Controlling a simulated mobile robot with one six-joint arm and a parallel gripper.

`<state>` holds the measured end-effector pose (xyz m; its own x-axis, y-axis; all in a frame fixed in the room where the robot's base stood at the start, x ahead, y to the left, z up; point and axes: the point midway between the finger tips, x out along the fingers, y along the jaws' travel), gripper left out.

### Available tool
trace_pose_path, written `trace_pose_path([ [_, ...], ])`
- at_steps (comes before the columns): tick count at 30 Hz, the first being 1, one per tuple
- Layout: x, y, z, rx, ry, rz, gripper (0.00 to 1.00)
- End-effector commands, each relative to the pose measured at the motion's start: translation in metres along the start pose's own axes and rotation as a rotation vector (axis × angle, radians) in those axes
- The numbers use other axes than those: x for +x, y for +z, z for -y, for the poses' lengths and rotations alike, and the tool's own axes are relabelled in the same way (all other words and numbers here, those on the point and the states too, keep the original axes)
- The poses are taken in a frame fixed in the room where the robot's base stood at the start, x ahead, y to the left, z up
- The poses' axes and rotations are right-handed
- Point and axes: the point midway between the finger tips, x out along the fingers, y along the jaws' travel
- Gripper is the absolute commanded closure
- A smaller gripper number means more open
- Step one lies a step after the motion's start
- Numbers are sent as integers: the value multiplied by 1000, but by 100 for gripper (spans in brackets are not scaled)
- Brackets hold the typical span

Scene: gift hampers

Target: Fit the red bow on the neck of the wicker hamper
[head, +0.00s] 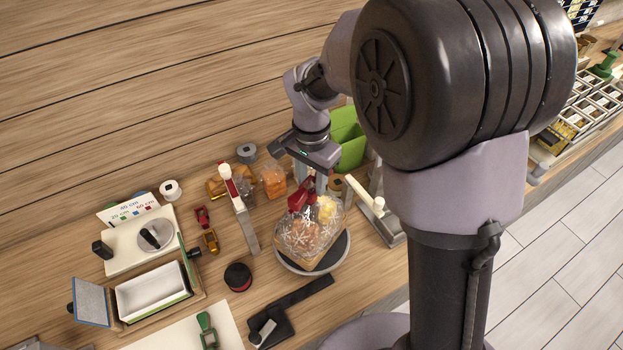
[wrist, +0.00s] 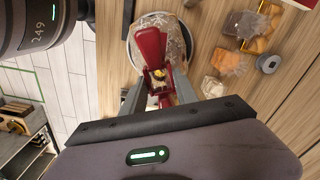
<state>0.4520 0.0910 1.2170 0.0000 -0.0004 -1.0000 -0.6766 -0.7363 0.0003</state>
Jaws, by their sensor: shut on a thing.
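My gripper (head: 314,186) points down over the hamper and is shut on the red bow (head: 299,196). In the wrist view the red bow (wrist: 151,48) sits between the fingers of my gripper (wrist: 158,88), with a square frame at its near end. The wicker hamper (head: 307,240) is wrapped in clear film with white snowflakes and stands on a round turntable (head: 341,256). The bow is at the top of the wrap, above the contents. I cannot tell whether it is around the neck or only over it. The film (wrist: 176,38) also shows behind the bow in the wrist view.
Small red (head: 203,217) and gold (head: 210,240) pieces lie further left. A black-and-red round pad (head: 238,277) and a black tool (head: 290,308) are in front.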

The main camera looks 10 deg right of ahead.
Motion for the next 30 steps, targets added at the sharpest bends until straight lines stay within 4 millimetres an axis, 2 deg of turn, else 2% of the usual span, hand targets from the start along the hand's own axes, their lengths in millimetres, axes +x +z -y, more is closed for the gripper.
trace_pose_path([
  [30,5,0,0,0,0,0,100],
])
